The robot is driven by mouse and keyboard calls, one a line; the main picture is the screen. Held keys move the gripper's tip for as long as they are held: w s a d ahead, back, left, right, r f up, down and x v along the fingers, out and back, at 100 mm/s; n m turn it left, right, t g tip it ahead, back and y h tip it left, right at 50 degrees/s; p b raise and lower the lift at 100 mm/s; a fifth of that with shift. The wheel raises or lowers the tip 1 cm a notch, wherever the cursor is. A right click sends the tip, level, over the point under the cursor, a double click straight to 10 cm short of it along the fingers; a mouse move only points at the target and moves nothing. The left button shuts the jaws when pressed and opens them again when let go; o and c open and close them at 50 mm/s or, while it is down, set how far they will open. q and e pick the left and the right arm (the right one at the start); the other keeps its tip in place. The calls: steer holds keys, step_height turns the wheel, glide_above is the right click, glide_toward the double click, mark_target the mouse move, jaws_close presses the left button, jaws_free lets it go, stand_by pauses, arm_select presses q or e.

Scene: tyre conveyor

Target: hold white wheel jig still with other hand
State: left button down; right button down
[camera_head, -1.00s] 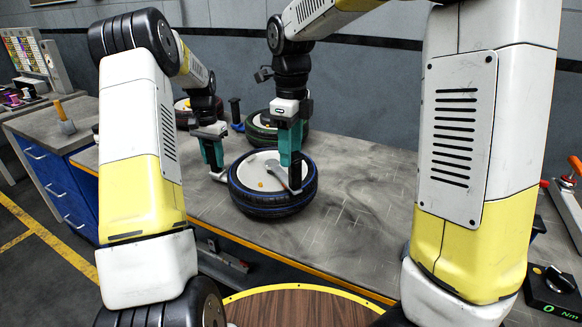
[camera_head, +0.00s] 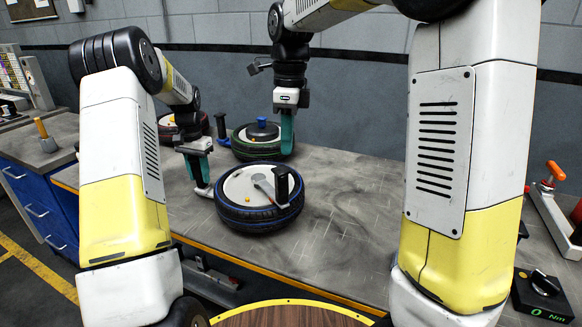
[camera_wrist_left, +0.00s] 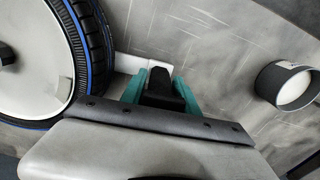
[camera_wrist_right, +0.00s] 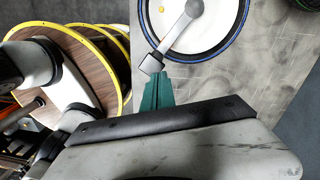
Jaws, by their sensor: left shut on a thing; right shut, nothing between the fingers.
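The blue-ringed tyre (camera_head: 231,211) lies flat on the table with a pale disc inside. A white jig piece (camera_head: 203,191) stands close against its left side; in the left wrist view its white part (camera_wrist_left: 145,68) lies beside the tyre (camera_wrist_left: 88,60). My left gripper (camera_head: 197,168) is shut on the jig's dark upright part (camera_wrist_left: 160,84). A black upright handle (camera_head: 283,183) stands at the tyre's right side, beside a grey wrench-like bar (camera_head: 263,184). My right gripper (camera_head: 287,143) is shut and empty, above and behind that handle. Its fingertips (camera_wrist_right: 158,80) show just below the grey bar's square end (camera_wrist_right: 150,64).
A green-ringed tyre (camera_head: 262,152) and a red-ringed tyre (camera_head: 165,130) lie behind on the table. A blue-handled tool (camera_head: 221,128) stands near them. The table (camera_head: 350,195) is clear to the right. A torque box (camera_head: 543,293) is at lower right.

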mark_target(277, 174)
arm_select(q)
steer(key=shift+w+r, duration=0.1)
arm_select(e)
steer(key=w+d+n+y, duration=0.2)
steer(key=w+d+n, duration=0.1)
steer(key=d+n, duration=0.45)
steer(key=s+a+f, duration=0.3)
steer(key=a+f, duration=0.2)
steer(key=f, duration=0.3)
steer(key=shift+a+f+g, duration=0.25)
steer(key=shift+f+g, duration=0.05)
steer(key=shift+g, duration=0.1)
steer(key=shift+n, duration=0.25)
steer(key=s+a+m, duration=0.1)
steer(key=a, duration=0.1)
steer(key=s+a+m, duration=0.2)
steer(key=shift+s+a+t, duration=0.2)
steer(key=shift+a+t, duration=0.2)
steer(key=shift+s+a, duration=0.1)
steer(key=shift+a, duration=0.1)
